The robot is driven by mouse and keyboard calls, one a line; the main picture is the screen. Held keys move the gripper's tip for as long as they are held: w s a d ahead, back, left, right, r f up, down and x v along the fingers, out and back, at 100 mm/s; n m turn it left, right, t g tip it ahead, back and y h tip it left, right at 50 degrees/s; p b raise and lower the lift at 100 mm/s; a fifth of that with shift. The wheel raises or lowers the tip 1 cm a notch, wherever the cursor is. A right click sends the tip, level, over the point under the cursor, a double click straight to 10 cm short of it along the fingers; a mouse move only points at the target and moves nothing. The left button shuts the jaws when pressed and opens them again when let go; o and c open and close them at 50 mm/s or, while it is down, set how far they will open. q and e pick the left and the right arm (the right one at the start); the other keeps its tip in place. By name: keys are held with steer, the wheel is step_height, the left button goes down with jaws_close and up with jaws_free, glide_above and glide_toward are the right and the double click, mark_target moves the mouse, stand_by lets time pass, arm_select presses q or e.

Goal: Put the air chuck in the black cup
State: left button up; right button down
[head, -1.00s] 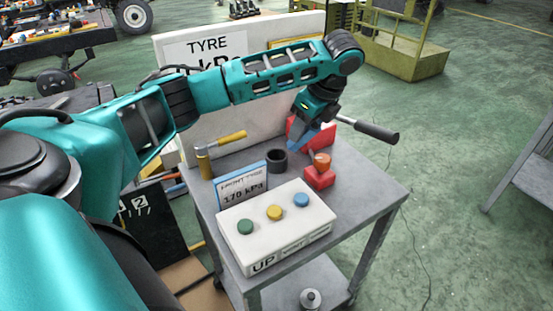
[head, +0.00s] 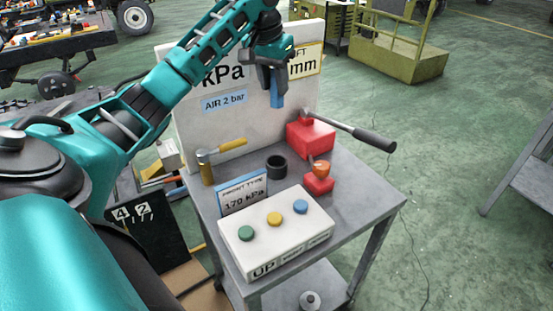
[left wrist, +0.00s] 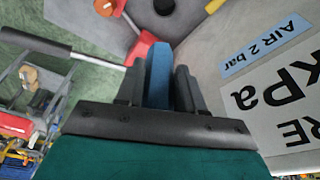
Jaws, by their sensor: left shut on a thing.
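My left gripper (head: 276,90) is shut on a blue piece (head: 277,97), held upright in the air before the white sign board. The blue piece (left wrist: 158,75) also shows between the grey fingers in the left wrist view. It may be the air chuck; its shape does not make this certain. The black cup (head: 277,163) stands upright on the grey cart, below the gripper and clearly apart from it. The cup shows dark at the top edge of the left wrist view (left wrist: 164,6). My right gripper is out of view.
A red block (head: 311,139) with a black-handled bar (head: 368,137) stands right of the cup. A small red stand with an orange top (head: 320,170) is nearer. A yellow-handled brass tool (head: 207,170) stands left. A white button box (head: 275,235) fills the cart's front.

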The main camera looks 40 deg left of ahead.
arm_select(q)
steer(key=s+x, duration=0.1)
steer(key=x, duration=0.5)
steer(key=s+x, duration=0.2)
steer(key=x, duration=0.5)
steer(key=s+f+x, duration=0.1)
steer(key=x, duration=0.5)
steer(key=shift+s+d+f, duration=0.15)
steer(key=shift+d, duration=0.15)
steer(key=shift+f, duration=0.6)
steer(key=o, duration=1.2)
steer(key=shift+c, duration=0.2)
steer(key=shift+r, duration=0.1)
steer(key=shift+r, duration=0.25)
steer(key=v, duration=1.2)
steer(key=shift+r, duration=0.3)
steer(key=shift+s, duration=0.1)
